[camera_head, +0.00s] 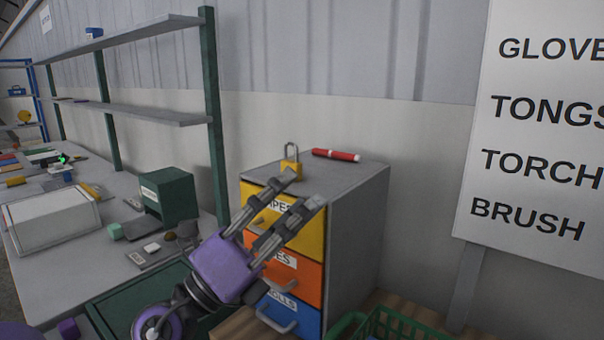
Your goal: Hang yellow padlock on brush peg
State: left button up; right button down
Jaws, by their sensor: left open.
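The yellow padlock (291,167) stands upright on top of the grey drawer cabinet (357,185), near its front edge, with its grey shackle up. My left gripper (301,191) reaches up from the bottom of the head view, purple with grey fingers. It is open and empty. Its fingertips are just in front of and below the padlock in the picture; I cannot tell whether they touch it. The word BRUSH (527,219) is the lowest line on a white sign (540,75) at the right. No peg shows in view. My right gripper is not in view.
A red marker (335,155) lies behind the padlock on the cabinet top. The cabinet has yellow, orange (296,275) and blue drawers with handles. A green basket (400,325) stands at the bottom right. A cluttered bench (100,238) and green-post shelves (213,120) fill the left.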

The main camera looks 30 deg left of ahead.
pick_arm(q)
jog(key=w+d+r+m+g+h, duration=0.1)
jog(key=w+m+g+h, duration=0.15)
jog(key=m, duration=0.25)
jog(key=m+g+y, duration=0.1)
jog(key=g+y, duration=0.1)
jog(key=y, duration=0.9)
send_near(291, 161)
jog(key=w+r, duration=0.2)
jog(key=w, duration=0.5)
jog(key=w+f+p, duration=0.1)
jog(key=w, duration=0.2)
jog(key=shift+w+d, duration=0.1)
jog(key=shift+d, duration=0.1)
jog(key=c, duration=1.4)
